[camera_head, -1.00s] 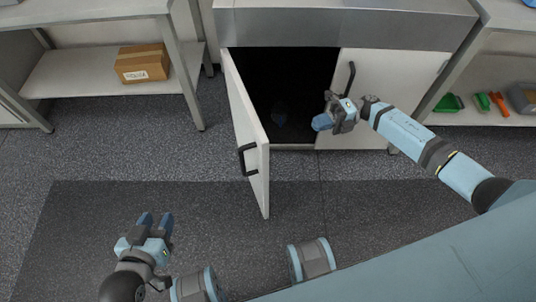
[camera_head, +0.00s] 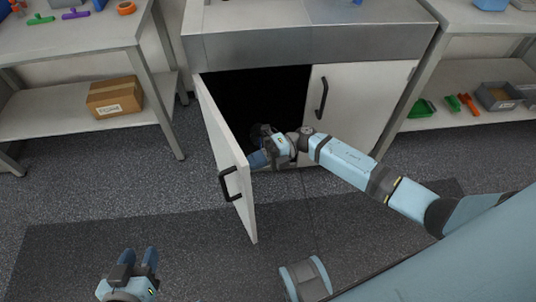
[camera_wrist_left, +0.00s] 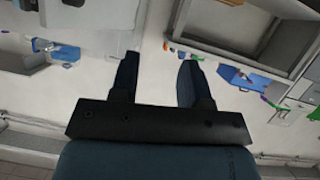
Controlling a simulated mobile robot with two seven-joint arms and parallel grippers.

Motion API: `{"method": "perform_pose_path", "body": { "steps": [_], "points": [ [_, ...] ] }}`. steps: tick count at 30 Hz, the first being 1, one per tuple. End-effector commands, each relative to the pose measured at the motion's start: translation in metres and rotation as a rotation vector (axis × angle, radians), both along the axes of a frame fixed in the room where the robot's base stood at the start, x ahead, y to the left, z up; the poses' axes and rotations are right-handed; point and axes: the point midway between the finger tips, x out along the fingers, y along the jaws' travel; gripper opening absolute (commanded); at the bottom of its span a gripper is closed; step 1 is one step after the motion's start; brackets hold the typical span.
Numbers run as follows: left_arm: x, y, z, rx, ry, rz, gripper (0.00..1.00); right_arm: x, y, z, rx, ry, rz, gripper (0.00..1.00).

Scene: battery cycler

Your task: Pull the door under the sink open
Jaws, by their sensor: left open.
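The cabinet under the sink (camera_head: 300,50) has two white doors. The left door (camera_head: 222,140) stands open, swung out toward me, with a black handle (camera_head: 229,184) on its outer face. The right door (camera_head: 358,105) is shut, with a black handle (camera_head: 321,98). My right gripper (camera_head: 259,147) is at the opening, beside the inner face of the left door; whether it touches the door and how far its jaws are apart I cannot tell. My left gripper (camera_head: 138,257) is open and empty, low at the left, away from the doors; its spread fingers show in the left wrist view (camera_wrist_left: 158,75).
A table with a lower shelf (camera_head: 35,118) holding a cardboard box (camera_head: 116,96) stands at left. At right, another shelf (camera_head: 450,125) holds green and orange tools and a grey bin (camera_head: 498,97). The floor before the cabinet is clear.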

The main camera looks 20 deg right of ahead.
Motion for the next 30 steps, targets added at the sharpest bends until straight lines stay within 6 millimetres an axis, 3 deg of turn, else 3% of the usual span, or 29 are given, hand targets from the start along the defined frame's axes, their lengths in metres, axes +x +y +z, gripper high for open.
{"method": "perform_pose_path", "body": {
  "steps": [16, 22, 27, 30],
  "points": [
    [0.002, -0.001, 0.009, -0.001, -0.012, -0.002, 0.43, -0.002, 0.014, 0.002, 0.002, 0.001, -0.020, 0.00],
    [-0.001, 0.005, 0.014, 0.036, 0.031, 0.000, 0.43, -0.008, 0.063, 0.006, 0.005, 0.003, -0.156, 0.00],
    [-0.006, 0.009, -0.003, 0.061, 0.073, 0.008, 0.43, -0.006, 0.111, 0.003, 0.004, 0.001, -0.266, 0.00],
    [-0.007, 0.010, -0.008, 0.062, 0.080, 0.011, 0.43, -0.002, 0.130, 0.001, 0.002, -0.001, -0.272, 0.00]
  ]
}}
